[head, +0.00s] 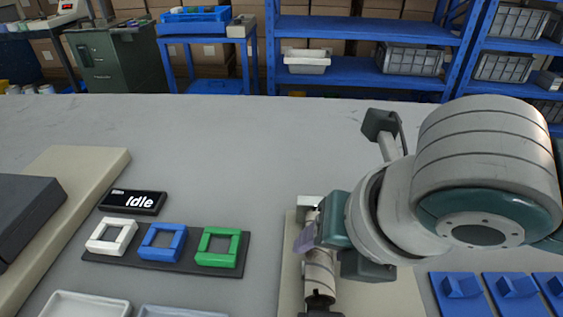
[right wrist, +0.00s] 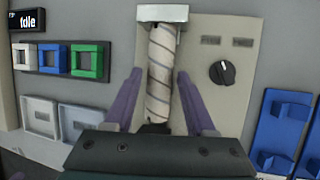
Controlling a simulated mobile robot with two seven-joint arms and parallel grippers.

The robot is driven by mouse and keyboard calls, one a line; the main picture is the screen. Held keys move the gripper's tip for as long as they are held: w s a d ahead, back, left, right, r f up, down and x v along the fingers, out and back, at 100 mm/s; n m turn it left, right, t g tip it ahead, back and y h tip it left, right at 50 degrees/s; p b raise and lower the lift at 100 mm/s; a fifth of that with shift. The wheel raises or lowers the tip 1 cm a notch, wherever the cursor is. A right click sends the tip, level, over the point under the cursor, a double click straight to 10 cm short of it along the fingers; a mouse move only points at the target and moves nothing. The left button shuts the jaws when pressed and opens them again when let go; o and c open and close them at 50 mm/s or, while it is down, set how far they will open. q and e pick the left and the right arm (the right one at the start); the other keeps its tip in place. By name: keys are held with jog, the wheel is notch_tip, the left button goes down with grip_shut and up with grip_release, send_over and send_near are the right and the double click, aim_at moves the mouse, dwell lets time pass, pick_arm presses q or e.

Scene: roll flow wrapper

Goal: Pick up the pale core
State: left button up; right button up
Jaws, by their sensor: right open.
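The pale core (right wrist: 160,60) is a cream cylinder with dark spiral lines. It lies along a beige panel (right wrist: 208,75), with its far end against a light metal block (right wrist: 163,13) and its near end at a dark part. My right gripper (right wrist: 158,82) is open, with one purple finger on each side of the core in the right wrist view. Contact cannot be told. In the head view the core (head: 319,275) is partly hidden by my right gripper (head: 308,238). My left gripper is not in view.
A black display reading "Idle" (head: 132,202) stands left, behind white, blue and green square frames (head: 218,247) on a dark strip. Pale trays (head: 85,304) lie in front. The panel has a black knob (right wrist: 223,72). Blue holders (head: 461,290) lie right. The table's back is clear.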

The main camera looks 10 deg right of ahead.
jog(key=shift+w+f, duration=0.2)
jog(key=shift+f, duration=0.25)
jog(key=shift+c, duration=0.2)
grip_shut()
